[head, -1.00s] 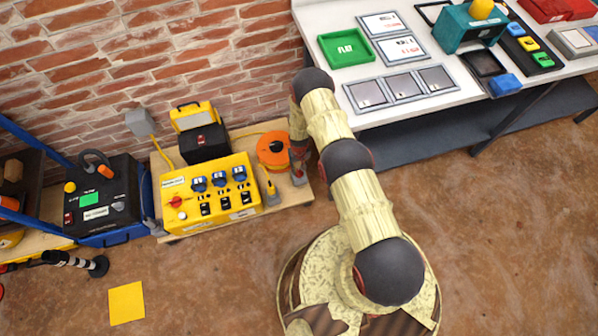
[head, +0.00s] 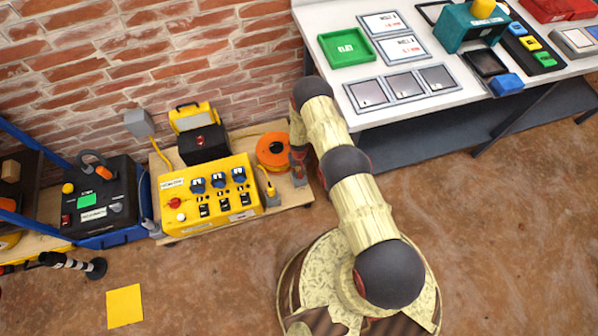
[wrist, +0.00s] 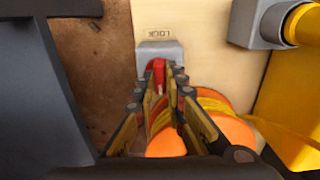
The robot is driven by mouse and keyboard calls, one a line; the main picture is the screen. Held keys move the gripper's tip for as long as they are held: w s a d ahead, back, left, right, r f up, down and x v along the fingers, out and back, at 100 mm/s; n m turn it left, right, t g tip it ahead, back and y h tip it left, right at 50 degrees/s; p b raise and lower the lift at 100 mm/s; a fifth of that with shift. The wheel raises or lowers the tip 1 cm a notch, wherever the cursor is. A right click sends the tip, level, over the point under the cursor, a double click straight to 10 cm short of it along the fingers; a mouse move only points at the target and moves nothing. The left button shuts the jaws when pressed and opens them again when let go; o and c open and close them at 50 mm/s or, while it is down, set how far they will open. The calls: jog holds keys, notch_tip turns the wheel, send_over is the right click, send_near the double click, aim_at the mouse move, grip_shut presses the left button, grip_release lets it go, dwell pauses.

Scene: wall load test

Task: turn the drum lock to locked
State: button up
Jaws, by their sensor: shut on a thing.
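The drum lock is a grey block (wrist: 158,50) with a red lever (wrist: 158,70), in the upper middle of the wrist view. Upside-down letters reading LOCK (wrist: 160,33) are on the pale board just beyond it. My gripper (wrist: 159,82) is shut on the red lever, one finger at each side. The orange cable drum (wrist: 222,130) lies below and to the right, partly behind the fingers. In the head view the drum (head: 272,150) stands left of my gripper (head: 298,165). My arm and gripper hide most of the lock there, and I cannot tell the lever's exact angle.
A yellow socket box (head: 205,215) stands left of the drum on the low wooden board (head: 282,198). A grey fitting with a yellow plug (wrist: 262,22) is at the upper right of the wrist view. A white table (head: 430,65) with panels and trays stands to the right.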

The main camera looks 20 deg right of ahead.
grip_shut()
jog(key=n, duration=0.3)
jog(key=shift+n, duration=0.4)
jog(key=n, duration=1)
jog(key=shift+n, duration=2.1)
